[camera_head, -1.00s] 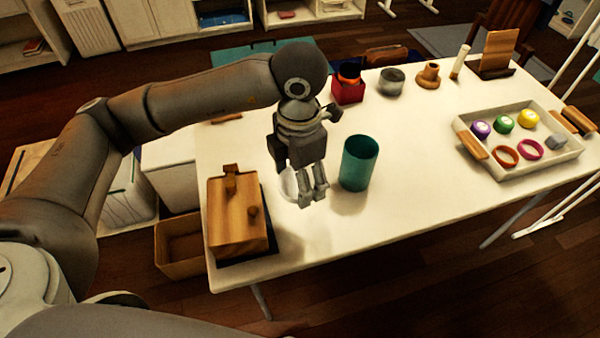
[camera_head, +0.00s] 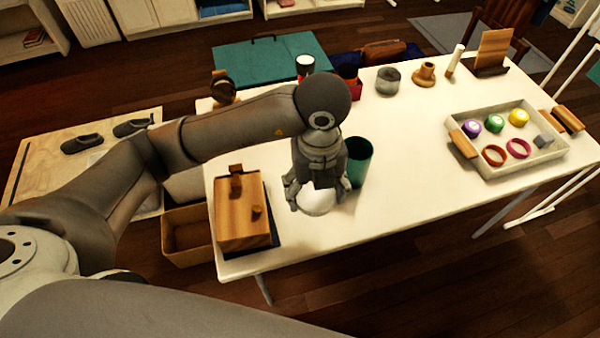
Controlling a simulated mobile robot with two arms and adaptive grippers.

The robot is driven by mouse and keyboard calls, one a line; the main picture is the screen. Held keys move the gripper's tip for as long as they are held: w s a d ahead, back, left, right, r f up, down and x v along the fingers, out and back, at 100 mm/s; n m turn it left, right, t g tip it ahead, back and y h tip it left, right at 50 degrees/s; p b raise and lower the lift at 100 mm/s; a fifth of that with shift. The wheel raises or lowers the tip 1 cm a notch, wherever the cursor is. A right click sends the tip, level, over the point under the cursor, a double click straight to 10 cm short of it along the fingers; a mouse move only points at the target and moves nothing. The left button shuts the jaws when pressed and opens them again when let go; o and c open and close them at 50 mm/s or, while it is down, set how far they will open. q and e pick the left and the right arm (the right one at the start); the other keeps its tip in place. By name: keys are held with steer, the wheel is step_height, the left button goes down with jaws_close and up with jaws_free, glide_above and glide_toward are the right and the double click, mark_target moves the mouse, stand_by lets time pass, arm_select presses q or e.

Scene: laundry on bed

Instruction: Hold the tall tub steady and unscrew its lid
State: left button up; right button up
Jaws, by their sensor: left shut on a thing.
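My left gripper (camera_head: 317,196) points down over the near left part of the table, its fingers spread around a round white thing (camera_head: 316,204) and shut on it. This is probably the tub; the gripper covers most of it, so its height and lid cannot be made out. A teal cylinder (camera_head: 359,160) stands upright just behind and right of the gripper, partly hidden by it. My right gripper is not in view.
A pale tray (camera_head: 535,159) with several coloured items lies at the right. Small containers, including a grey jar (camera_head: 388,81), line the back edge. The front middle of the white table (camera_head: 400,205) is clear.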

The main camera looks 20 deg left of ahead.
arm_select(q)
steer(key=w+a+f, duration=0.2)
steer(key=w+f, duration=0.1)
steer(key=w+a+f, duration=0.2)
steer(key=w+f, duration=0.1)
steer(key=w, duration=0.1)
steer(key=w+a+f, duration=0.2)
steer(key=w+f, duration=0.1)
steer(key=w, duration=0.1)
steer(key=shift+w+a, duration=0.15)
steer(key=shift+a, duration=0.1)
steer(key=shift+w+a+f, duration=0.25)
steer(key=shift+w+f, duration=0.15)
steer(key=shift+f, duration=0.2)
step_height(320, 180, down, 2)
steer(key=shift+f+p, duration=0.2)
steer(key=shift+p, duration=0.15)
steer(key=shift+f, duration=0.2)
steer(key=shift+f, duration=0.1)
steer(key=o, duration=1.1)
